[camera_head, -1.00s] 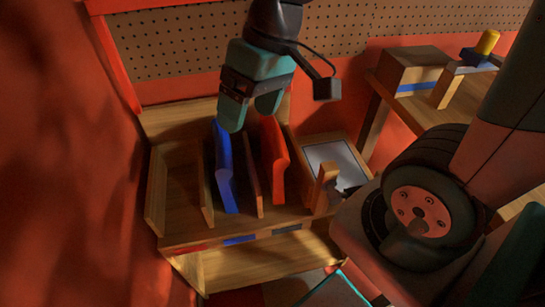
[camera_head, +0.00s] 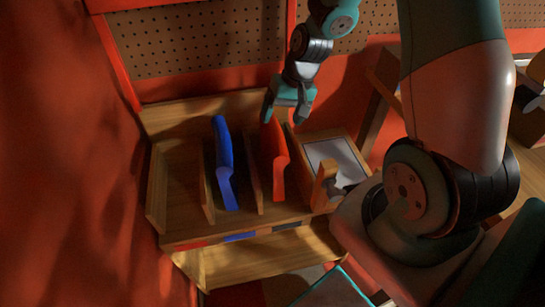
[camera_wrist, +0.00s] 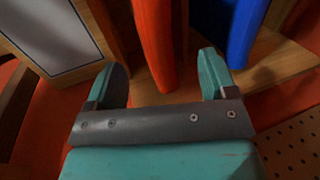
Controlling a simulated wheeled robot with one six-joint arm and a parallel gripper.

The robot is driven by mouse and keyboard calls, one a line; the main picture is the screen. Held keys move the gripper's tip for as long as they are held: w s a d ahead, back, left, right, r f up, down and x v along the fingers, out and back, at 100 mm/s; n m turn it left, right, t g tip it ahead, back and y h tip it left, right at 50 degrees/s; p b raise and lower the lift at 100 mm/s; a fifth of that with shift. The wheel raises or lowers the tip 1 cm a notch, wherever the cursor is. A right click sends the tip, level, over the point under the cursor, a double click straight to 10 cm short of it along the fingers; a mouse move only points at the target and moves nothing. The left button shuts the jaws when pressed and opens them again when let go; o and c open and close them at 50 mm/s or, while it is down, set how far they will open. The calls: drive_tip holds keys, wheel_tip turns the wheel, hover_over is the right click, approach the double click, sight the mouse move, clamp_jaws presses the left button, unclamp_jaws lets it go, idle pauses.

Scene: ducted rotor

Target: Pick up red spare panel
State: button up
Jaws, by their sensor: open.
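The red spare panel (camera_head: 274,158) stands upright in the right-hand slot of the wooden rack (camera_head: 182,232), to the right of the blue panel (camera_head: 225,165). My gripper (camera_head: 285,118) is open at the top back end of the red panel, its fingers pointing down. In the wrist view the red panel (camera_wrist: 157,45) lies between and beyond the lines of my two fingertips (camera_wrist: 165,68), and nothing is visibly clamped. The blue panel (camera_wrist: 238,32) shows beyond the right fingertip there. Whether a finger touches the red panel cannot be told.
A pale screen-like plate in a wooden frame (camera_head: 336,160) sits right of the rack, with a small wooden post (camera_head: 324,185) near it. Wooden dividers stand between the slots. A pegboard wall (camera_head: 200,42) is behind. The rack's left slot looks empty.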

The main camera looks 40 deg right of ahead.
sight(277, 129)
drive_tip(key=x, duration=0.7)
drive_tip(key=shift+w+f, duration=0.15)
drive_tip(key=shift+f, duration=0.1)
clamp_jaws()
drive_tip(key=shift+r, duration=0.1)
